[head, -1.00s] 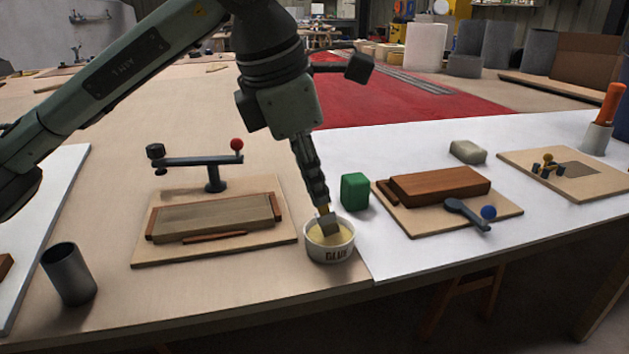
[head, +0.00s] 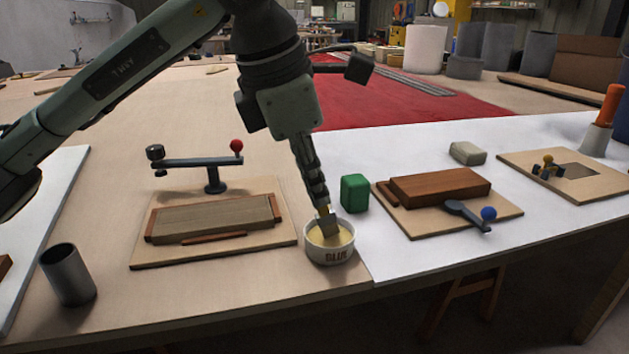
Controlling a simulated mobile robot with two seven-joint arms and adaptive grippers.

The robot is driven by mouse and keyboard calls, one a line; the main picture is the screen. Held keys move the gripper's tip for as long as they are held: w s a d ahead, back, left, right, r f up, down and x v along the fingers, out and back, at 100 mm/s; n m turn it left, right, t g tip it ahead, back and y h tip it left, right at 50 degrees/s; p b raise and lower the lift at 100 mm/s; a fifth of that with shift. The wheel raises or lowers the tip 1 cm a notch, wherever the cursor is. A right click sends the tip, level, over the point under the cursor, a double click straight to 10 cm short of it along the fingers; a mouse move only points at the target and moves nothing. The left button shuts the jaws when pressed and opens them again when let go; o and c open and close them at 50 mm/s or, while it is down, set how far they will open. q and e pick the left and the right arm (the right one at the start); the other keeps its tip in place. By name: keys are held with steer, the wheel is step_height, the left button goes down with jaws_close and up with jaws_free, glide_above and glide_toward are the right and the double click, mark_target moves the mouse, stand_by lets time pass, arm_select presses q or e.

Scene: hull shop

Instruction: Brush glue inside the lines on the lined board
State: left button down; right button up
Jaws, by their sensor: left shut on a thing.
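My left gripper (head: 319,196) is shut on a brush, of which a short flat grey and tan end (head: 327,222) shows below the fingers. The brush end points down into a white glue pot (head: 331,252) with pale yellow glue, at the table's front middle. The fingers hide most of the brush, and I cannot tell how deep it sits. Left of the pot, a grey-brown board (head: 213,219) lies between reddish wood strips on a tan base (head: 142,259). I cannot make out drawn lines on it. My right gripper is not in view.
A lever clamp with a red knob (head: 237,146) stands behind that board. A dark cup (head: 68,275) is at the front left. A green block (head: 354,193) stands close right of the pot, then a brown block (head: 440,187) and a blue-knobbed lever (head: 467,215).

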arm_select(q)
steer(key=shift+r+p, duration=1.95)
steer(key=shift+r, duration=1.55)
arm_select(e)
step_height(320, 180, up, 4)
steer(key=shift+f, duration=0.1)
arm_select(q)
steer(key=shift+f, duration=0.1)
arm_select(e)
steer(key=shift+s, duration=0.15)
